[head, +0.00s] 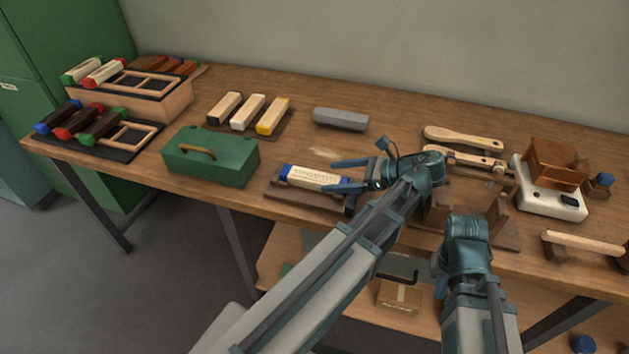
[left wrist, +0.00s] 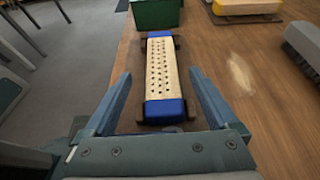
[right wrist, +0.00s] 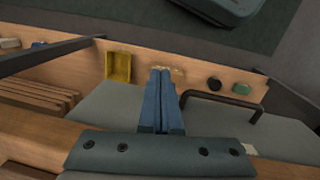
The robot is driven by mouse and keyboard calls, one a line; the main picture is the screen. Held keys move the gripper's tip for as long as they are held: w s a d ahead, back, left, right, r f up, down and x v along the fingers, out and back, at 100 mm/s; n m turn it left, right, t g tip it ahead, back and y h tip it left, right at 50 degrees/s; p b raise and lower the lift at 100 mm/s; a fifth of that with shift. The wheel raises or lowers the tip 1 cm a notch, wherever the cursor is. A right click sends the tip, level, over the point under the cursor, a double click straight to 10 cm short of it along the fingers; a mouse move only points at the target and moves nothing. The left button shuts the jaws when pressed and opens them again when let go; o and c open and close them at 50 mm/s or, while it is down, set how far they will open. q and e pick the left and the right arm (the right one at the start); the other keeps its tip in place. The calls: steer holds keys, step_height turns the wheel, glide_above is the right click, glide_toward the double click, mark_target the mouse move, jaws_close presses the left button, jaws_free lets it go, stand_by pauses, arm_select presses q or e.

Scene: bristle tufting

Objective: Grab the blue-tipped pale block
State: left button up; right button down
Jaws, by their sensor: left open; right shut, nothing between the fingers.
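The pale block with blue ends (head: 315,177) lies in a dark wooden holder (head: 300,198) near the table's front edge. In the left wrist view the block (left wrist: 160,70) has rows of holes in its top and runs away from me. My left gripper (head: 343,177) is open, with its fingers around the block's near end in the head view. In the left wrist view the fingers (left wrist: 164,85) stand on either side of the block with gaps to it. My right gripper (right wrist: 162,72) is shut and empty, low in front of the table.
A green box with a handle (head: 210,155) stands left of the block. Pale blocks with dark, white and yellow ends (head: 247,112) and a grey block (head: 341,118) lie behind. A white device (head: 550,197) and wooden brush handles (head: 463,138) are to the right.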

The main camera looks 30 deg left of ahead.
mark_target(317, 176)
arm_select(q)
steer(key=b+x, duration=0.1)
steer(key=x, duration=0.4)
steer(key=shift+w+b, duration=0.1)
steer(key=shift+b, duration=0.25)
jaws_close()
